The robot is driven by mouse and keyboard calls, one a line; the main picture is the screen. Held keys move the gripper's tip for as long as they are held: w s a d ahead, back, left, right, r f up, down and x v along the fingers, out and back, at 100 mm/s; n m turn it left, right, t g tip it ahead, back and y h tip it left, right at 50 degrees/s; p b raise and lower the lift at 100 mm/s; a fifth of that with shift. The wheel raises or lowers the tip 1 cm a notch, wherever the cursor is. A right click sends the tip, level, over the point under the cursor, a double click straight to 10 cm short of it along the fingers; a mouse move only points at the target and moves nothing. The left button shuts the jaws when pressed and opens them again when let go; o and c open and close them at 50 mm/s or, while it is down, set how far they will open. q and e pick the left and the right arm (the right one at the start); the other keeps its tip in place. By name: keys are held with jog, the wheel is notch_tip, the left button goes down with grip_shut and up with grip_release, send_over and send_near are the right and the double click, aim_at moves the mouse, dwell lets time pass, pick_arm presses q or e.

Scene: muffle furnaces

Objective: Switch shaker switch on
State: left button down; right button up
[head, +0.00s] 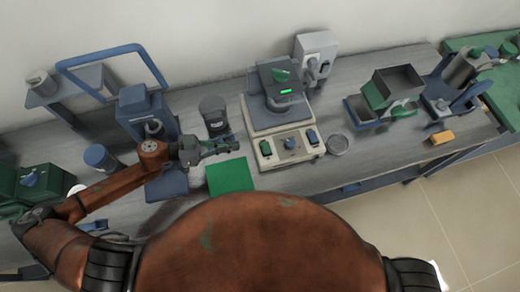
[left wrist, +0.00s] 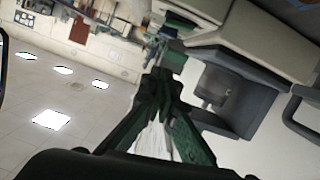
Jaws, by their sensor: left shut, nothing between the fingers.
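The shaker (head: 285,138), a cream base with a grey-topped unit, stands at the middle of the bench in the head view. Its front panel carries a green switch (head: 265,148) at the left, a blue knob (head: 290,143) in the middle and a dark blue switch (head: 313,137) at the right. A green display is lit above. I cannot tell any switch's position. My left gripper (head: 234,147) is shut and empty, to the left of the panel, pointing at it and apart from it. In the left wrist view its green fingers (left wrist: 166,58) are together. My right gripper is not in view.
A green mat (head: 230,175) lies below the left gripper. A dark grey jar (head: 214,113) stands behind it, and a blue stand (head: 145,110) is at the left. A round glass dish (head: 338,144) lies right of the shaker. A yellow block (head: 441,137) is farther right.

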pick_arm(q)
send_over(266, 148)
jog(key=s+a, duration=0.2)
jog(key=a, duration=0.1)
jog(key=shift+w+d+f, duration=0.1)
jog(key=shift+d+f, duration=0.1)
jog(key=shift+f, duration=0.95)
jog(key=f, duration=0.1)
jog(key=f+b, duration=0.1)
jog(key=shift+d+f, duration=0.25)
jog(key=shift+f, duration=0.1)
jog(key=shift+s+f, duration=0.2)
jog(key=shift+f, duration=0.55)
